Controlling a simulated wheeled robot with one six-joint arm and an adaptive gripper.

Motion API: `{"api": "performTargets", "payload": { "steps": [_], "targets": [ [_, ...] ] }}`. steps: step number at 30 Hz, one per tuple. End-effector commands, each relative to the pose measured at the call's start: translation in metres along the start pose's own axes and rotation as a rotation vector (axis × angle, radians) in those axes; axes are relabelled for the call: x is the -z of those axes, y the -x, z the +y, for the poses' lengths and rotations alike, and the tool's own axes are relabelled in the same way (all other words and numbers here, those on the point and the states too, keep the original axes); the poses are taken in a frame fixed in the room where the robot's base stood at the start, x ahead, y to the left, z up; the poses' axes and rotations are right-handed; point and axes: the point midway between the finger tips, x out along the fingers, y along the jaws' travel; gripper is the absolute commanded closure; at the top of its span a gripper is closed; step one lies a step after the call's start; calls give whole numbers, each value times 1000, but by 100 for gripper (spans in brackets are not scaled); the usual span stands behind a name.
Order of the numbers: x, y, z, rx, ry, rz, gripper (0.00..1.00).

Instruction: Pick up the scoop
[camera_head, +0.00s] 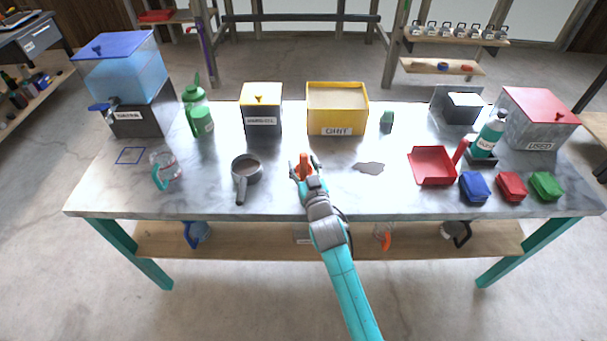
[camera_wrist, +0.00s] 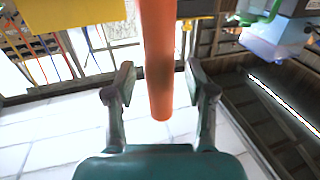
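An orange thing (camera_head: 304,165), which I take to be the scoop, is near the middle of the table in front of the yellow bin. Its full shape is not clear in the head view. My gripper (camera_head: 309,180) is right at its near side. In the wrist view an orange rod-like handle (camera_wrist: 159,60) comes down from the top edge between the two fingers of my gripper (camera_wrist: 160,82). The fingers are apart, with a visible gap on each side of the handle. The rest of the orange thing is outside the wrist view.
A yellow bin (camera_head: 337,128) and a dark box with a yellow lid (camera_head: 261,121) stand behind. A grey round pan (camera_head: 246,174) lies to the left. A grey patch (camera_head: 369,167) and a red dustpan (camera_head: 433,166) lie to the right. The front table edge is close.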

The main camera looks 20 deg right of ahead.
Motion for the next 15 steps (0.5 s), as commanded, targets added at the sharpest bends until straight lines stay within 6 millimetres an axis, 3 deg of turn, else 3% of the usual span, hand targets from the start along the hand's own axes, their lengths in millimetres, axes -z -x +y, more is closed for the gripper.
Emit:
{"api": "performTargets", "payload": {
  "steps": [1,6,15],
  "targets": [
    [0,0,0,0,0,0,60],
    [0,0,0,0,0,0,100],
    [0,0,0,0,0,0,100]
  ]
}}
